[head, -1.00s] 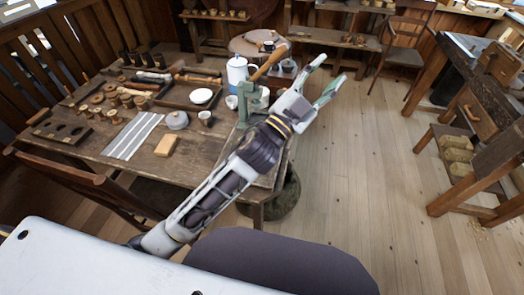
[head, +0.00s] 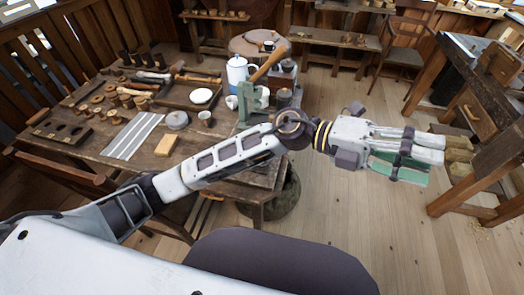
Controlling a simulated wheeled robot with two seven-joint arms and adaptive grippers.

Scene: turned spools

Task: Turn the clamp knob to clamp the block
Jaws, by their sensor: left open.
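A green clamp-like fixture (head: 250,104) stands at the right end of the wooden table, partly hidden by my left arm. I cannot make out its knob or a block held in it. A light tan wooden block (head: 165,145) lies flat on the table's front part, apart from the fixture. My left gripper (head: 428,158) is open and empty, out over the floor to the right of the table, well away from the fixture. My right gripper is not in view.
A workbench (head: 485,160) stands at the right. The plank floor (head: 335,225) between is clear.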

